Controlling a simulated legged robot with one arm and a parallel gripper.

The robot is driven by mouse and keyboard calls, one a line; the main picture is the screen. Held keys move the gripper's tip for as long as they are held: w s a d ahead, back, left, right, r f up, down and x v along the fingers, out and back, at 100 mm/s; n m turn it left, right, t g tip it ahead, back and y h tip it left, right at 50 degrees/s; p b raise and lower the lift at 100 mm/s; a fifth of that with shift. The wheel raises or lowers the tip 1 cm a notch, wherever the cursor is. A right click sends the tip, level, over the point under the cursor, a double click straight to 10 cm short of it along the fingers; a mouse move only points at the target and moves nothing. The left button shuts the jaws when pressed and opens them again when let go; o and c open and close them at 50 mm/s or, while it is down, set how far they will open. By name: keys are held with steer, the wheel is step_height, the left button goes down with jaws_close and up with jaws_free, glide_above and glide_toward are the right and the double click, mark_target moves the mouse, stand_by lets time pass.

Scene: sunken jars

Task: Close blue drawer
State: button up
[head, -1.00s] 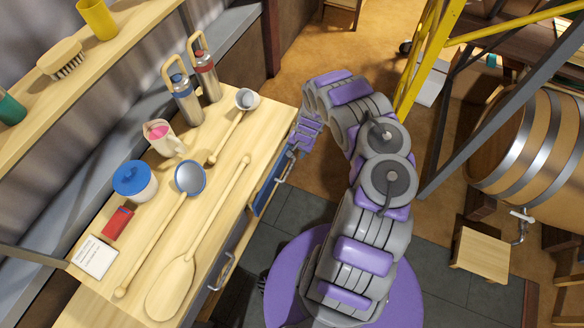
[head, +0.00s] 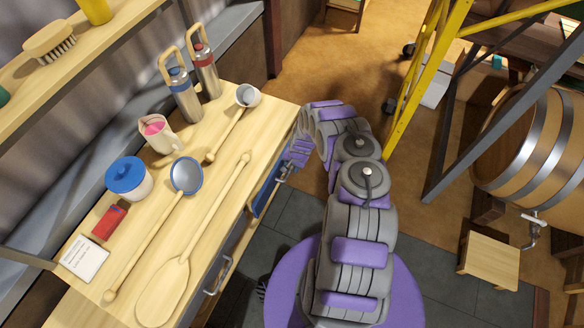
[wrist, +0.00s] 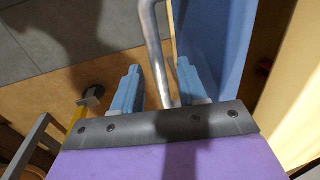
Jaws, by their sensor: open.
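The blue drawer (head: 268,192) is under the right edge of the wooden counter, with a metal handle (head: 284,174) on its front. In the wrist view its blue front (wrist: 216,45) fills the upper right. A gap shows between that front and the pale wood at the right, so the drawer looks partly open. My gripper (head: 293,158) is at the drawer's far end, beside the handle. In the wrist view the two blue-grey fingers (wrist: 158,88) are apart, with the handle bar (wrist: 157,50) running between them. I cannot tell if they touch it.
The counter (head: 240,215) holds a ladle (head: 186,176), a wooden spoon (head: 165,290), a blue-lidded jar (head: 128,180), a mug and two flasks. Another drawer handle (head: 218,275) is nearer. A yellow frame (head: 420,75), a stool (head: 490,260) and a barrel stand to the right.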

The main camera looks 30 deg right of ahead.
steer(key=shift+d+f, duration=0.1)
steer(key=shift+c, duration=0.3)
jaws_close()
stand_by(0.4)
